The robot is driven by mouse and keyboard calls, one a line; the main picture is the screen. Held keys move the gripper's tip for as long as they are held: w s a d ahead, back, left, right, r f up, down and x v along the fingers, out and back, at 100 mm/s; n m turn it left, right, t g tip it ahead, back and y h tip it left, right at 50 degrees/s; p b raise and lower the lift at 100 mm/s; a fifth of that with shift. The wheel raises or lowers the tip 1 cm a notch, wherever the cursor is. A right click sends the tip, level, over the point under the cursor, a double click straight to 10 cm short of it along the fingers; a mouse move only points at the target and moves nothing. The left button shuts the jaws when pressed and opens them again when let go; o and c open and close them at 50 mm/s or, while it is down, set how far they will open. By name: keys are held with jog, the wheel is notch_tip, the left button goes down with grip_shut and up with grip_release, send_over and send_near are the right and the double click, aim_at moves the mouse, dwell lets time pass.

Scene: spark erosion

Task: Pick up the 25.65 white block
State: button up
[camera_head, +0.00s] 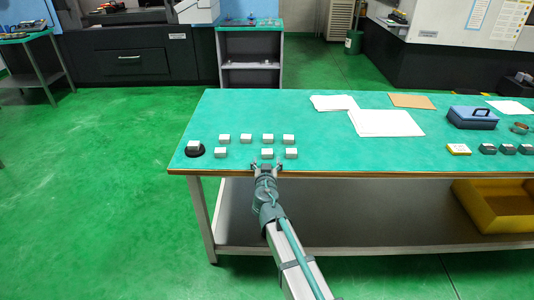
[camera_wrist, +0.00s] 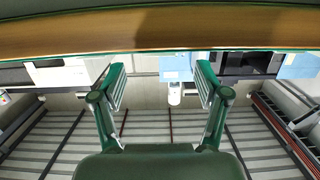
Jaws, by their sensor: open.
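Several small white-topped blocks stand in two rows at the left of the green table (camera_head: 300,108). The back row includes blocks (camera_head: 224,137), (camera_head: 247,137), (camera_head: 268,136) and (camera_head: 288,137). The front row has blocks (camera_head: 222,152), (camera_head: 267,152) and (camera_head: 291,152). Another block (camera_head: 195,144) sits on a round black base (camera_head: 195,153) at the far left. No number is readable, so I cannot tell which is 25.65. My gripper (camera_head: 267,165) is at the table's front edge, just before the front-row middle block. In the wrist view my gripper (camera_wrist: 160,78) is open and empty; no block shows there.
The table's wooden front edge (camera_wrist: 160,35) crosses the top of the wrist view. White papers (camera_head: 385,123), a brown sheet (camera_head: 411,101), a blue case (camera_head: 472,117) and a yellow-and-white block (camera_head: 459,149) lie further right. A yellow bin (camera_head: 495,204) stands on the lower shelf.

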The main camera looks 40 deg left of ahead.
aim_at(267, 155)
jog(key=shift+p+x, duration=0.9)
jog(key=shift+x, duration=2.2)
jog(key=shift+d+f, duration=0.1)
jog(key=shift+f, duration=0.1)
grip_shut()
jog(key=shift+r, duration=0.1)
